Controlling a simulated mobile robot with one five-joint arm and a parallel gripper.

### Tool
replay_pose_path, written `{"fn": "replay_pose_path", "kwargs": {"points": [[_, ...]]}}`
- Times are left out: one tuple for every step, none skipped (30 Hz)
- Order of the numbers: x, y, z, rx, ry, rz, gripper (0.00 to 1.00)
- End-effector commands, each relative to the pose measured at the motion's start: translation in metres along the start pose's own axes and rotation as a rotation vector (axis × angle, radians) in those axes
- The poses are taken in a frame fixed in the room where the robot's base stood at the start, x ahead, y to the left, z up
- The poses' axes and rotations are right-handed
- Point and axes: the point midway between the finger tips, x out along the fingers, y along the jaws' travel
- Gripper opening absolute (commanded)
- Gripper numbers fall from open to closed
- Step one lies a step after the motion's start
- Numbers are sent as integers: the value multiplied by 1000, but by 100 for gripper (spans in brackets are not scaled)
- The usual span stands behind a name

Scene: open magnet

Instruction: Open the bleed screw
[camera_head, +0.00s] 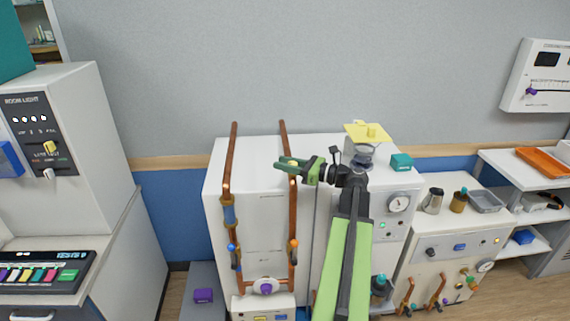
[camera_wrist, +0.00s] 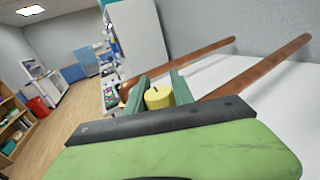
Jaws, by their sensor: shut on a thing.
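The bleed screw looks to be the small yellow cylinder (camera_wrist: 158,98) with a dark mark on its top, seen in the wrist view. It sits between the two green fingers of my gripper (camera_wrist: 157,88), which are shut on it. In the head view, my gripper (camera_head: 290,162) reaches left across the right copper pipe (camera_head: 292,215), near its upper part. There the fingers hide most of the screw, and how it joins the pipe cannot be made out.
A white cabinet (camera_head: 255,170) stands behind the pipes. A left copper pipe (camera_head: 230,165) runs parallel. A purple knob (camera_head: 266,287) is low between the pipes.

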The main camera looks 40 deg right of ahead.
Motion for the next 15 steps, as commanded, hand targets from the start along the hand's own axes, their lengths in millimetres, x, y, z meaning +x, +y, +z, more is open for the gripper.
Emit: {"fn": "replay_pose_path", "kwargs": {"points": [[1,-2,0,1,2,33,0],[1,-2,0,1,3,52,0],[0,-1,0,1,3,74,0],[0,0,0,1,4,85,0],[0,1,0,1,4,94,0],[0,2,0,1,5,100,0],[0,3,0,1,5,101,0],[0,3,0,1,5,101,0],[0,4,0,1,5,101,0],[0,4,0,1,5,101,0],[0,4,0,1,5,101,0],[0,4,0,1,5,101,0],[0,4,0,1,5,101,0],[0,4,0,1,5,101,33],[0,4,0,1,5,101,38]]}}
